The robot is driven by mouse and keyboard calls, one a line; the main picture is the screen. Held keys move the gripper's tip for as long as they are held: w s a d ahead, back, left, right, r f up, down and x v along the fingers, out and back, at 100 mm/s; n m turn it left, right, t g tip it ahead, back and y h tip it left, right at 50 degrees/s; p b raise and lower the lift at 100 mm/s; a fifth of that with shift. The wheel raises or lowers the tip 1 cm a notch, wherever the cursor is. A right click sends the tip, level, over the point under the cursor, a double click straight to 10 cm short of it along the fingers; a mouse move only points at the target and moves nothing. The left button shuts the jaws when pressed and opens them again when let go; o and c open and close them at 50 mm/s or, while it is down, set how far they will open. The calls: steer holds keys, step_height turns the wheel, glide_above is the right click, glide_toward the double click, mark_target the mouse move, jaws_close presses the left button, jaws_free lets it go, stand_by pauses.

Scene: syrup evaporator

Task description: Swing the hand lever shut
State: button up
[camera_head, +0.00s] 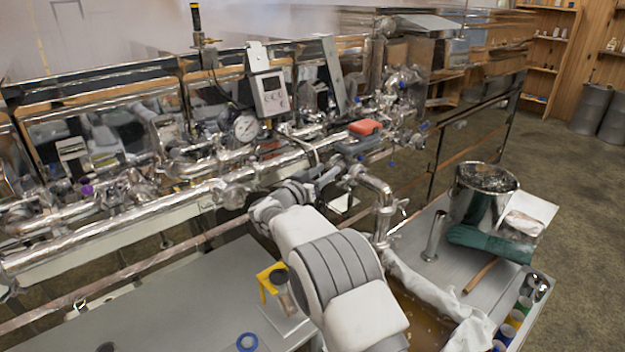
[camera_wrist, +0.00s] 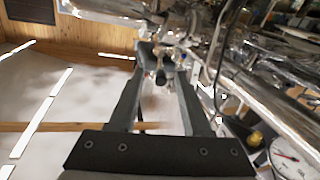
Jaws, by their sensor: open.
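My gripper (camera_wrist: 163,62) is open in the wrist view, its two dark fingers reaching forward on either side of a small metal fitting (camera_wrist: 161,74) on the shiny pipework. I cannot tell whether the fingers touch it. In the head view my gripper (camera_head: 327,178) is small and partly hidden by my wrist, beside the pipe that leads to the bent outlet pipe (camera_head: 377,188). The hand lever cannot be picked out with certainty. A small valve handle (camera_head: 402,207) shows on the outlet pipe. Whether the lever is open or shut cannot be read.
A dial gauge (camera_head: 245,127) and grey meter box (camera_head: 271,93) stand above the pipes. A steel bucket (camera_head: 482,191), green glove (camera_head: 490,243) and wooden stick (camera_head: 481,274) lie on the right bench. A yellow bracket (camera_head: 266,283) stands near my arm.

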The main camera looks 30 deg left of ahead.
steer(key=s+a+b, duration=0.1)
steer(key=s+b, duration=0.1)
steer(key=s, duration=1.5)
steer(key=shift+s+b, duration=0.15)
steer(key=shift+b, duration=0.15)
steer(key=shift+r, duration=0.1)
